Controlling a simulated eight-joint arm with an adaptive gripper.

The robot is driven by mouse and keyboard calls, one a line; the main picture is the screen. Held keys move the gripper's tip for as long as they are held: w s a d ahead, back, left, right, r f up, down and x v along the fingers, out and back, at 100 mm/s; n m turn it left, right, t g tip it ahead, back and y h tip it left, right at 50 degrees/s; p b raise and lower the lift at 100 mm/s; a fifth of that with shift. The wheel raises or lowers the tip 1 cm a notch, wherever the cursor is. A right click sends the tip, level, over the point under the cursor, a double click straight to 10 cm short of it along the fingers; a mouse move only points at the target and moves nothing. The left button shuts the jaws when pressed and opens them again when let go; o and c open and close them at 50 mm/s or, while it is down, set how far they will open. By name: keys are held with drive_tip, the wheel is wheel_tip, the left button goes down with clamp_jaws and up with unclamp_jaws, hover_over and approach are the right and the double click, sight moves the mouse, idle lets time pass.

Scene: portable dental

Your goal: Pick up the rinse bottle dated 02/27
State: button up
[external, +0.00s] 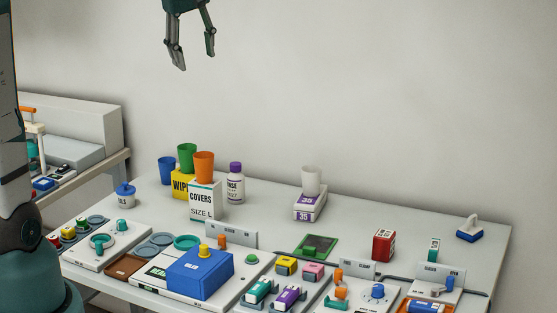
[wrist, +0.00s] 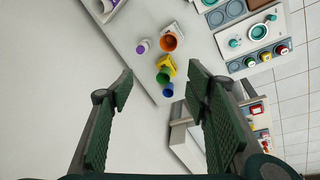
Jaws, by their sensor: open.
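A white rinse bottle (external: 235,188) with a purple cap stands upright on the table behind the covers box. Its label reads partly as "NSE" with a date line too small to read in full. In the wrist view the bottle (wrist: 142,46) shows from above by its purple cap, left of the orange cup. My gripper (external: 196,62) is open and empty, high above the back of the table, up and left of the bottle. In the wrist view my gripper's fingers (wrist: 160,84) are spread wide with nothing between them touching.
A white cup (external: 311,181) on a box stands right. Table between is clear.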

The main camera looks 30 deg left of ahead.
sight(235, 164)
drive_tip(key=shift+w+d+f+n+g, duration=0.55)
drive_tip(key=shift+w+f+n, duration=1.35)
drive_tip(key=shift+w, duration=2.65)
drive_tip(key=shift+w+d+f+n+g, duration=0.25)
drive_tip(key=shift+w+f+n+g, duration=0.5)
drive_tip(key=shift+w+f+n, duration=2.5)
drive_tip(key=f+m, duration=0.1)
drive_tip(key=f, duration=0.7)
drive_tip(key=w+f+m, duration=0.1)
drive_tip(key=f, duration=0.8)
drive_tip(key=w+f+m, duration=0.1)
drive_tip(key=f, duration=0.8)
drive_tip(key=shift+w+f+m, duration=0.2)
drive_tip(key=shift+f+m, duration=0.05)
drive_tip(key=shift+f, duration=1.3)
drive_tip(key=shift+f+b, duration=0.4)
drive_tip(key=shift+f, duration=2.2)
drive_tip(key=shift+c, duration=0.4)
